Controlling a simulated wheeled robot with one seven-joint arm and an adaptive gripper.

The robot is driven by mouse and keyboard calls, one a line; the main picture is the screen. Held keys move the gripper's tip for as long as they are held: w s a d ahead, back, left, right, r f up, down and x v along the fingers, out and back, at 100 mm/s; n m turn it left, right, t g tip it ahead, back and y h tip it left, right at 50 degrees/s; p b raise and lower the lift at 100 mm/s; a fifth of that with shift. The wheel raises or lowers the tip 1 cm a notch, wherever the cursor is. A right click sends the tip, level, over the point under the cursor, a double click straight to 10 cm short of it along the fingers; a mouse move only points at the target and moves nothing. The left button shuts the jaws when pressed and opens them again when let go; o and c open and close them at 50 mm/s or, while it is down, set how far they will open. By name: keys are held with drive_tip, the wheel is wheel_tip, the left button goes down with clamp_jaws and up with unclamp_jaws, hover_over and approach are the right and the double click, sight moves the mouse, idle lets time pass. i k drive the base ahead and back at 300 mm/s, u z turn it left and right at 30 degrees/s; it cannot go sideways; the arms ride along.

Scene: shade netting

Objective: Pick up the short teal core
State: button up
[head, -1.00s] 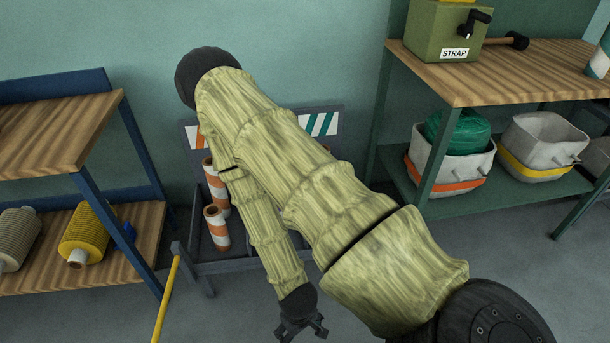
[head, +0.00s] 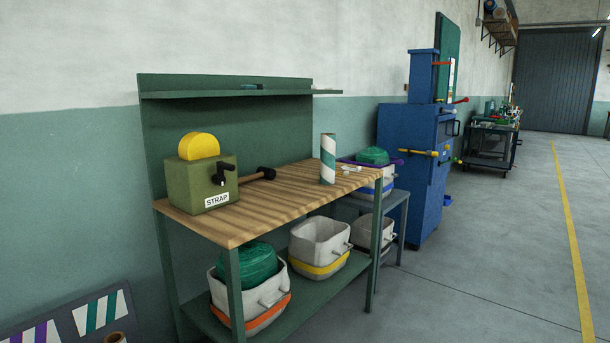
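A teal and white striped core (head: 328,160) stands upright on the wooden top of the green workbench (head: 270,208), near its right end. I see no other core beside it, so I cannot tell whether it is the short one. A sign panel with teal stripes (head: 101,312) shows at the lower left, with the top of a brown core (head: 116,338) just in front of it. The rest of that rack is cut off. My gripper and arm are out of view.
A green STRAP box (head: 201,184) with a crank and a black-ended handle (head: 258,175) share the bench top. Grey bins (head: 320,243) stand on the shelf below. A blue cabinet (head: 408,150) stands beyond. Open floor (head: 480,270) lies to the right.

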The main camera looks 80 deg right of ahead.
sight(328, 143)
drive_tip(key=z, duration=3)
drive_tip(key=i, duration=0.75)
drive_tip(key=u, duration=0.15)
